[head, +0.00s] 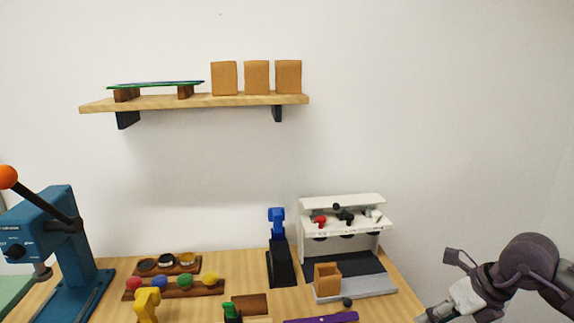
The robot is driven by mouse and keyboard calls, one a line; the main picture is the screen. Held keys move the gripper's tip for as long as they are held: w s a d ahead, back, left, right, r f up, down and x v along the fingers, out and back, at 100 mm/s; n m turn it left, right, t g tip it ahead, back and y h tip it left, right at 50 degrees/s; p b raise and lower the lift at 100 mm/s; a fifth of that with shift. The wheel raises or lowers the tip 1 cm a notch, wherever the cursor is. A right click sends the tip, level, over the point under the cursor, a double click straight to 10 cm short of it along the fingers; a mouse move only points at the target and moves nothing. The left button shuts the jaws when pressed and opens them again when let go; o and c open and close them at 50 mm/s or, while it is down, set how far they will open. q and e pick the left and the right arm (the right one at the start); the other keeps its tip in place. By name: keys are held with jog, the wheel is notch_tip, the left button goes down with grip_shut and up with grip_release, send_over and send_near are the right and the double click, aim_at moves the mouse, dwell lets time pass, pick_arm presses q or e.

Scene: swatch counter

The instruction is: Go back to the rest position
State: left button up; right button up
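My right gripper (440,306) is at the lower right, beside the right end of the wooden counter (384,309). It is dark grey-purple with a pale part, and the bottom edge of the picture cuts it off. Its fingers do not show clearly enough to tell open from shut, and I cannot tell whether it holds anything. My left gripper is not in view.
A teal press (55,235) with an orange-knobbed lever stands at the left. A white machine (345,215) stands at the right, with an orange-brown box (327,276) on its base. Coloured knobs (184,283), a blue-topped tool (279,250) and a purple bar (320,318) are between. A shelf (195,102) hangs above.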

jog(key=s+a+r+y, duration=0.15)
jog(key=a+y, duration=0.55)
jog(key=a, duration=0.8)
jog(key=w+a+r+m+t+y, duration=0.1)
jog(key=a+r+m+t+y, duration=0.35)
jog(key=r+m+t, duration=0.65)
jog(key=s+d+f+m+t+h, duration=0.1)
jog(key=d+f+m+h, duration=0.6)
jog(key=m, duration=0.4)
jog(key=s+d+f+m+h, duration=0.1)
jog(key=d+f+m+h, duration=0.5)
jog(key=f+m+h, duration=0.45)
jog(key=s+a+f+m+g+y, duration=0.1)
jog(key=s+f+m+g, duration=0.2)
jog(key=s+f+g, duration=0.6)
jog(key=s+a+f+m+g+y, duration=0.1)
jog(key=s+f+m+g, duration=0.15)
jog(key=s+f, duration=0.8)
jog(key=s+f+g, duration=0.1)
jog(key=s+f, duration=0.1)
jog(key=f, duration=1)
jog(key=s+f+g, duration=0.1)
jog(key=s+f, duration=0.1)
jog(key=f, duration=1.1)
jog(key=s+d+f+g, duration=0.1)
jog(key=s+d+f, duration=0.2)
jog(key=s+f, duration=1.1)
jog(key=shift+s+n, duration=0.4)
jog(key=shift+s, duration=0.5)
